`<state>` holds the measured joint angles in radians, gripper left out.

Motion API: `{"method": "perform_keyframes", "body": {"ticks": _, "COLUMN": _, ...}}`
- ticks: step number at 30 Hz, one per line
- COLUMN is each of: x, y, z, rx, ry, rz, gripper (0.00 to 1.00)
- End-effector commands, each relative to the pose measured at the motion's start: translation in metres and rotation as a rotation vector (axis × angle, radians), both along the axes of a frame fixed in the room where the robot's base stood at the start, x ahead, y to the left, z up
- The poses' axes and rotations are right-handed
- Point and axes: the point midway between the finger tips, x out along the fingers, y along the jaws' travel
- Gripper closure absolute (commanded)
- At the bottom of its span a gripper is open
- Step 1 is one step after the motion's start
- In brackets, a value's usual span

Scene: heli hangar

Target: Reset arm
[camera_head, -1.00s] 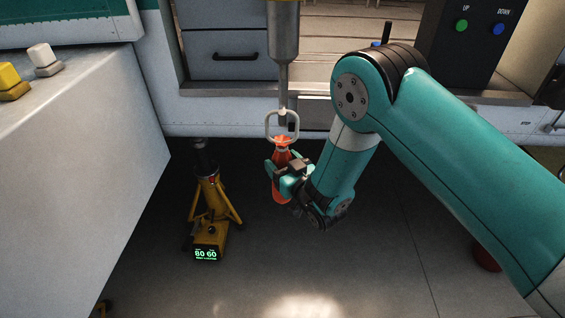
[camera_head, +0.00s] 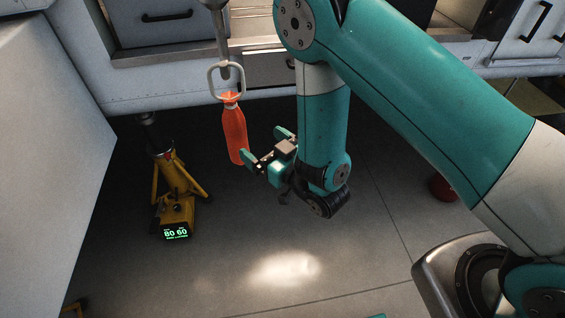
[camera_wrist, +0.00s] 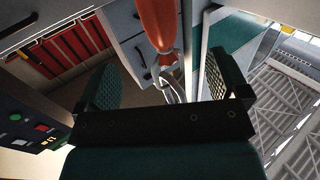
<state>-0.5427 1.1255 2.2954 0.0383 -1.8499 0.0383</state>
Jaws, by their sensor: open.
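My gripper (camera_head: 264,146) is open and empty, with its two teal fingers spread apart. In the head view it is to the right of an orange bottle-shaped piece (camera_head: 234,135), which hangs from a pale ring (camera_head: 227,79) under a grey metal rod (camera_head: 221,40). The left fingertip looks close to the lower part of the orange piece; I cannot tell whether they touch. In the wrist view, the orange piece (camera_wrist: 159,24) and the ring show beyond the fingers, and nothing is between the jaws (camera_wrist: 162,88).
A yellow jack (camera_head: 177,185) with a green lit display stands on the floor at left. A pale block-like surface (camera_head: 50,130) fills the left edge. A white structure with drawers (camera_head: 150,30) is behind. A red round object (camera_head: 443,188) is at right. Floor in front is clear.

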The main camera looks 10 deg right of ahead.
Motion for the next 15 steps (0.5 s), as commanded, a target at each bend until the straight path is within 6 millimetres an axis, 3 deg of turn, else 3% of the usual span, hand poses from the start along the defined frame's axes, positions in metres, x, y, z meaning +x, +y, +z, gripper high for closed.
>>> {"method": "perform_keyframes", "body": {"ticks": 4, "x": -0.032, "y": -0.02, "z": -0.004, "rx": -0.001, "ry": 0.002, "rz": -0.001, "gripper": 0.07}}
{"method": "perform_keyframes", "body": {"ticks": 15, "x": -0.051, "y": -0.031, "z": -0.001, "rx": 0.001, "ry": -0.003, "rz": 0.0, "gripper": 0.07}}
